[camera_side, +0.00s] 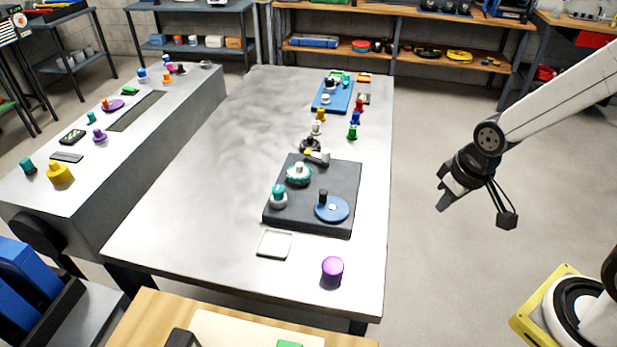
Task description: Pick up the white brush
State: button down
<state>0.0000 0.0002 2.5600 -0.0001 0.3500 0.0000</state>
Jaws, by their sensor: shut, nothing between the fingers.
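My gripper (443,199) is shut and empty. It hangs in the air right of the table's right edge, apart from everything on the table. Several small pieces stand in a line on the table, among them a small white piece (316,127), which may be the white brush. A white-and-teal round piece (299,175) and a white piece with a teal top (279,198) stand on the dark mat (345,178). A pale piece (319,157) lies at the mat's far edge. I cannot tell for sure which one is the white brush.
A blue disc with a dark knob (331,208) is on the mat. A purple cylinder (332,268) and a small white tray (274,244) are nearer. A blue tray (333,94) holds pieces at the far end. The table's left half (215,170) is clear.

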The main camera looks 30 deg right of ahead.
jog(key=shift+c, duration=1.8)
grip_release()
jog(key=shift+w, duration=0.1)
